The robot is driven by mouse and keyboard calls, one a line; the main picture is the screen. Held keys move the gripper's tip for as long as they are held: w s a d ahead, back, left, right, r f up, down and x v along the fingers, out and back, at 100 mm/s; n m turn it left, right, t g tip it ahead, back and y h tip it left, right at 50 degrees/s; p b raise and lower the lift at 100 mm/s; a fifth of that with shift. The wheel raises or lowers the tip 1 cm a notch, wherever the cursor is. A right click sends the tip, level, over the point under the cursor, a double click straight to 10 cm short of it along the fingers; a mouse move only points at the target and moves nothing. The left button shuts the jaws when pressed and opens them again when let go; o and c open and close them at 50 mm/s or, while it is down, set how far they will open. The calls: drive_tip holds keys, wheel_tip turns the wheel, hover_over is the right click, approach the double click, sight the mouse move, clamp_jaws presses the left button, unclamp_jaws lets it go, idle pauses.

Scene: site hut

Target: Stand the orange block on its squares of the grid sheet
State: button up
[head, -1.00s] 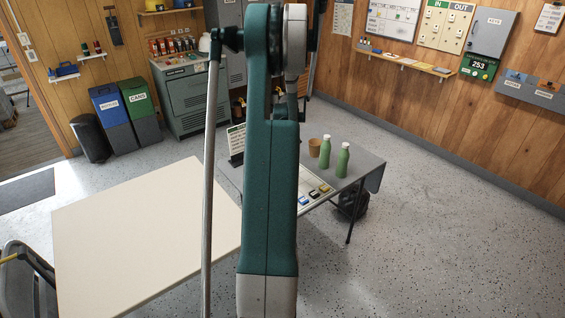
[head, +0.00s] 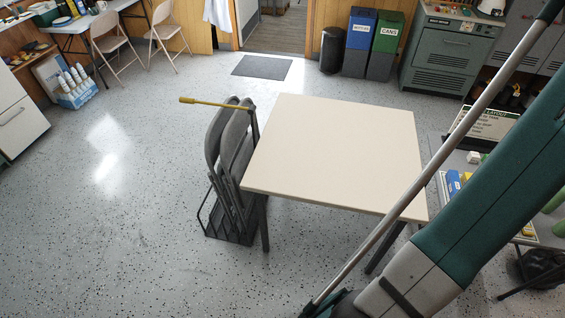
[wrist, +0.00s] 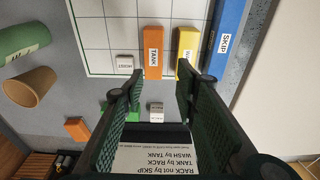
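In the wrist view the white grid sheet (wrist: 122,28) lies on the grey table. An orange block marked TANK (wrist: 153,55) stands at the sheet's near edge, between a small pale block (wrist: 124,63) and a yellow block (wrist: 187,50). A smaller plain orange piece (wrist: 77,129) lies off the sheet at lower left. A blue block marked SKIP (wrist: 227,45) lies along the sheet's right side. My gripper (wrist: 159,78) is open and empty, its fingers spread either side of the view's middle. In the head view my gripper is out of frame.
A small white block (wrist: 156,111) and a rule card (wrist: 150,158) sit between the fingers in the wrist view. In the head view a bare cream table (head: 335,150) adjoins the work table.

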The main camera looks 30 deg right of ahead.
drive_tip(key=w+a+r, duration=0.3)
drive_tip(key=w, duration=0.3)
drive_tip(key=w+a+r, duration=0.4)
drive_tip(key=w, duration=0.3)
drive_tip(key=w+a+r+n+t, duration=0.1)
drive_tip(key=w+a+r, duration=0.4)
drive_tip(key=w+a, duration=0.4)
drive_tip(key=w+a+r+n+h, duration=0.1)
drive_tip(key=w+a+r, duration=0.5)
drive_tip(key=a, duration=0.5)
drive_tip(key=w+a+r+n+t, duration=0.15)
drive_tip(key=w+a+r, duration=0.25)
drive_tip(key=w+a, duration=0.55)
drive_tip(key=w+a+r+n+t, duration=0.1)
drive_tip(key=a+r, duration=0.1)
drive_tip(key=a, duration=1.2)
drive_tip(key=w+a+r+n, duration=0.2)
drive_tip(key=a, duration=1.2)
drive_tip(key=s+a+f+n+t+y, duration=0.1)
drive_tip(key=s+a, duration=0.4)
drive_tip(key=a, duration=0.7)
drive_tip(key=s+a+f+n+t+y, duration=0.1)
drive_tip(key=s+a, duration=0.3)
drive_tip(key=a, duration=0.8)
drive_tip(key=shift+s+a+t, duration=0.15)
drive_tip(key=shift+s+t, duration=0.2)
